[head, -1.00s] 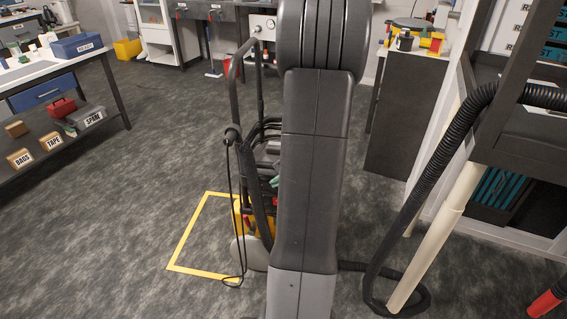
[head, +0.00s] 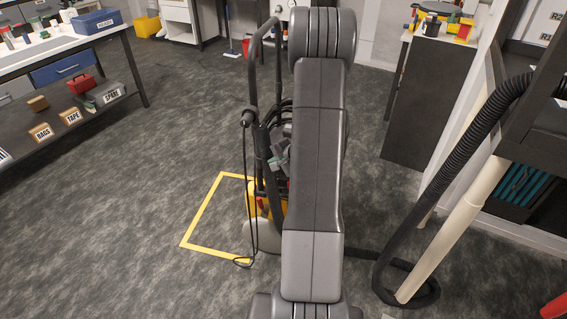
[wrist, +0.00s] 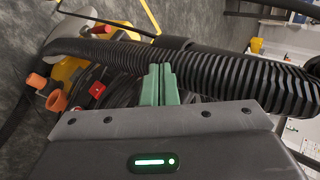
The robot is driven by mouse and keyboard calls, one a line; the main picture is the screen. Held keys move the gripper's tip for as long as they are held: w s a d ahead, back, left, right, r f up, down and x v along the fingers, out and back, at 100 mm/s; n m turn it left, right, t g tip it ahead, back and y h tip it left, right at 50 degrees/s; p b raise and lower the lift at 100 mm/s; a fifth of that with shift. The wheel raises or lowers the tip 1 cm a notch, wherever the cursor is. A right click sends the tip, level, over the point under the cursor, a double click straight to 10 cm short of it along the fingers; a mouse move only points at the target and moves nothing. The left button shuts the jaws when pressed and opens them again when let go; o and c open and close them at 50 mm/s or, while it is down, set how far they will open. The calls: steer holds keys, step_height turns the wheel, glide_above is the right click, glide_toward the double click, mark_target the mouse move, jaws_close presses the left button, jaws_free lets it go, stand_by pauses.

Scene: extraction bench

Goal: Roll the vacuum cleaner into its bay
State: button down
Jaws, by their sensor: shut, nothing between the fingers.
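The vacuum cleaner stands upright in the head view, with a black tubular handle (head: 251,85), a yellow body (head: 254,203) and a grey wheel (head: 262,236). My arm hides its right side. The bay appears to be the yellow floor outline (head: 203,208); the vacuum is at its right part, but how much lies inside is hidden. My gripper's green fingers (wrist: 158,85) are shut and empty in the wrist view. They overlap a black ribbed hose (wrist: 225,75) in the picture; contact cannot be told. The yellow body and orange-red knobs show at left there.
A workbench with a lower shelf (head: 75,140) stands at left. A dark cabinet (head: 415,105) stands behind at right. A thick black hose (head: 450,165) and a pale post (head: 455,230) are at right. The floor left of the outline is clear.

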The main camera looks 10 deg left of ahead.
steer(key=shift+w+a, duration=0.35)
steer(key=shift+a, duration=0.1)
steer(key=shift+a+b, duration=0.3)
steer(key=shift+a, duration=0.5)
steer(key=w+a+p, duration=0.1)
steer(key=a, duration=2.2)
steer(key=shift+w+a, duration=0.25)
steer(key=shift+w, duration=0.1)
